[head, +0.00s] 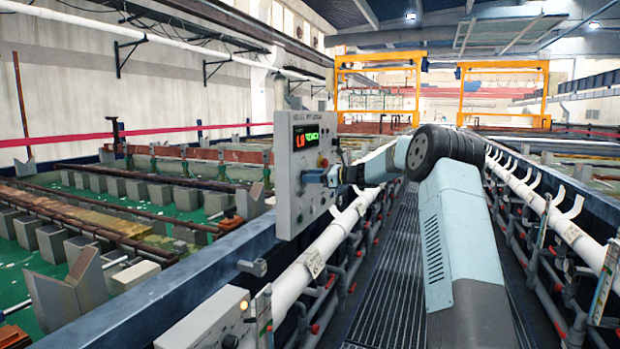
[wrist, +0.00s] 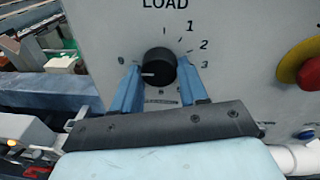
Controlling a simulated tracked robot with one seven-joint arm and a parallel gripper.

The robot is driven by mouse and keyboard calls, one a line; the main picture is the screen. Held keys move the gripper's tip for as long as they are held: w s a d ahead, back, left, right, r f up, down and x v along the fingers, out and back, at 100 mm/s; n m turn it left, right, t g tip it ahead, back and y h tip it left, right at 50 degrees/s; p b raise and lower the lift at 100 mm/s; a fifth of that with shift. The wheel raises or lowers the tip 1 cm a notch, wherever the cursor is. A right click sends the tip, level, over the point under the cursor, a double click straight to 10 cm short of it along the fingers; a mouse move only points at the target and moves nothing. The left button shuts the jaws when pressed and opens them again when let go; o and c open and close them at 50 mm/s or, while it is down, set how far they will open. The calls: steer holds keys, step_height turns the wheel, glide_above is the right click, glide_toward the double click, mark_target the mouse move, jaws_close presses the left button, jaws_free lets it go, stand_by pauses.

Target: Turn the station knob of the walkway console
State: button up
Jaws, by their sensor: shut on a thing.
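The walkway console (head: 290,205) is a grey upright panel left of centre in the head view, with a lit red and green display (head: 312,135). In the wrist view its face (wrist: 240,60) bears the word LOAD above a round black station knob (wrist: 158,66). The knob's white pointer line points left and slightly down. Figures 1, 2 and 3 show at its upper right; other marks are small or partly hidden. My gripper (wrist: 159,66) has its blue fingers on either side of the knob, shut on it. In the head view my gripper (head: 318,177) reaches the console face from the right.
A red and yellow button (wrist: 305,72) sits right of the knob. White pipes (head: 340,225) and railings flank the grated walkway (head: 395,270). A smaller control box (head: 215,318) is at the front left. Tanks with green liquid lie further left.

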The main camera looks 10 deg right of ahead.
steer(key=shift+d+f, duration=0.2)
stand_by(0.3)
steer(key=o, duration=0.8)
steer(key=shift+w, duration=0.1)
steer(key=shift+c, duration=0.2)
steer(key=shift+o, duration=1.4)
steer(key=shift+a+r, duration=0.1)
steer(key=shift+a, duration=0.05)
steer(key=v, duration=1.3)
steer(key=shift+s+d, duration=0.25)
steer(key=shift+d, duration=0.1)
steer(key=shift+a, duration=0.1)
